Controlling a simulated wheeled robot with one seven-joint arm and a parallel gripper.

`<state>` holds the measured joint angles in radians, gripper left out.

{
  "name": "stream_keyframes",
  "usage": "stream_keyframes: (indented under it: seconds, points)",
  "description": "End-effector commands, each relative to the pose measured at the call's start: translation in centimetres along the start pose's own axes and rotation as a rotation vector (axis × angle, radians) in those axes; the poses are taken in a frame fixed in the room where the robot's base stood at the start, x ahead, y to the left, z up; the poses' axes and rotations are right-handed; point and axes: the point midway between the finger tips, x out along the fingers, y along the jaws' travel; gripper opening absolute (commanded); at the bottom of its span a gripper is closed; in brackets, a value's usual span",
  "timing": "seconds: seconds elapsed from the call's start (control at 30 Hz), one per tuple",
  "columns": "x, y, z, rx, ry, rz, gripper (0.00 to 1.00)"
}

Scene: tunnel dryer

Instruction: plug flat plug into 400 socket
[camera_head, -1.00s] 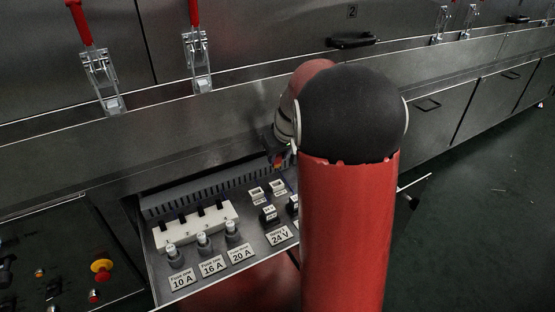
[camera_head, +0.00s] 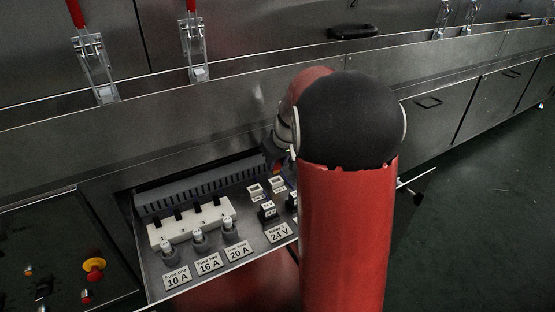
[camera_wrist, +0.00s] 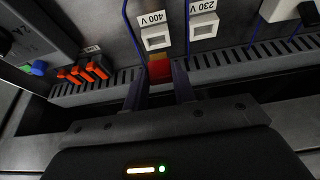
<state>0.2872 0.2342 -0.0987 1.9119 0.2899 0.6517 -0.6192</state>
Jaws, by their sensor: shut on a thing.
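The flat plug (camera_wrist: 160,69), a small reddish block with a tan top edge, is held between the two dark fingers of my gripper (camera_wrist: 160,85) in the wrist view. The 400 V socket (camera_wrist: 156,38) is a white frame directly ahead of the plug, with its label upside down. The plug's front is close to the socket's near edge; I cannot tell whether they touch. In the head view the 400 V socket (camera_head: 276,184) is the right one of two white sockets. There my gripper is just behind it, largely hidden by my red arm.
The 230 V socket (camera_wrist: 203,27) stands beside the 400 V one. Slotted grey cable ducting (camera_wrist: 245,58) runs along the near edge, with orange levers (camera_wrist: 82,72) at left. The open drawer panel also carries a white fuse block (camera_head: 190,226) and a 24 V relay (camera_head: 268,211).

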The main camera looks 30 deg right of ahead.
Motion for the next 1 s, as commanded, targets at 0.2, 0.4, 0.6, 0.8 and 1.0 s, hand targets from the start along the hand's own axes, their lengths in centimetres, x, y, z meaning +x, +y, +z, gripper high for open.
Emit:
stream_keyframes:
  seconds: [0.2,0.4,0.6,0.8,1.0]
  points:
    - [1.57,-0.01,0.65,0.000,0.000,0.000,0.03]
    - [1.60,-0.01,0.67,0.000,0.000,0.000,0.03]
    - [1.58,-0.01,0.66,0.000,0.000,0.000,0.03]
    - [1.60,-0.01,0.67,0.000,0.000,0.000,0.03]
    - [1.60,0.00,0.68,-0.001,0.000,0.000,0.03]
